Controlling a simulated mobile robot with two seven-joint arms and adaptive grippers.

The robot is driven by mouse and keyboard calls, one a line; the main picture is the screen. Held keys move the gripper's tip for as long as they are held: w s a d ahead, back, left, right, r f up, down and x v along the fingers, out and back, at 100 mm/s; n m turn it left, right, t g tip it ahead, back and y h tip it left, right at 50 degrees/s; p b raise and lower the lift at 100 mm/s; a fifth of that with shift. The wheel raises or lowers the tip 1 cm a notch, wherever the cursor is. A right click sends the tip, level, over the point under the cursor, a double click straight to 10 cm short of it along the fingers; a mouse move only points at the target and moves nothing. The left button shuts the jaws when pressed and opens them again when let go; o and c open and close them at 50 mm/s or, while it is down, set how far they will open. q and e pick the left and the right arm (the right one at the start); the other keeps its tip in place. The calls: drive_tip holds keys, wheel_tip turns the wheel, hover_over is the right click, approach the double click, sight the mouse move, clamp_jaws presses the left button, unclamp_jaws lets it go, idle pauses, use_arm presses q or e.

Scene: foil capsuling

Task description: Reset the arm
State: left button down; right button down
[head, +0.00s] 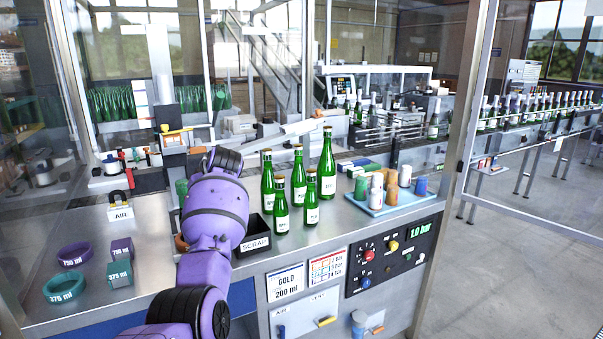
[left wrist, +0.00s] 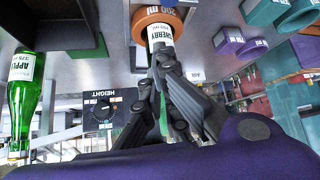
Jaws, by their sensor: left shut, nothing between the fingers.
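My left arm, purple and black, reaches over the steel bench in the head view and hides its own gripper there. In the left wrist view my left gripper (left wrist: 163,62) is shut, with its dark fingertips together. They are close to a bottle (left wrist: 159,36) with a white SHERRY label; I cannot tell whether they touch it. An orange ring (left wrist: 141,22) marked 200 ml is around that bottle. An orange edge (head: 181,243) shows beside my arm in the head view. My right gripper is in neither view.
Several green bottles (head: 327,168) stand to the right of my arm, beside a black SCRAP bin (head: 254,243). A light blue tray (head: 375,210) of coloured capsules is farther right. Purple and teal rings (head: 66,289) lie at the left. A HEIGHT dial panel (left wrist: 111,110) shows in the left wrist view.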

use_arm(q)
drive_tip(key=w+d+r+m+t, duration=0.3)
drive_tip(key=w+r+t, duration=0.2)
drive_tip(key=s+d+f+m+t+h, duration=0.2)
drive_tip(key=s+d+f+m+h, duration=0.15)
drive_tip(key=s+f, duration=0.7)
drive_tip(key=s+d+f+m+t+h, duration=0.2)
drive_tip(key=s+d+f+m, duration=0.45)
drive_tip(key=f, duration=0.65)
drive_tip(key=s+d+f+g, duration=0.1)
drive_tip(key=s+f, duration=0.6)
drive_tip(key=s, duration=0.6)
drive_tip(key=s+f+n+g+h, duration=0.1)
drive_tip(key=s+f, duration=0.6)
drive_tip(key=s, duration=0.7)
drive_tip(key=s+d+f+n+g, duration=0.1)
drive_tip(key=s+f+g, duration=0.2)
drive_tip(key=s+f, duration=0.5)
drive_tip(key=s, duration=0.6)
drive_tip(key=shift+d, duration=0.3)
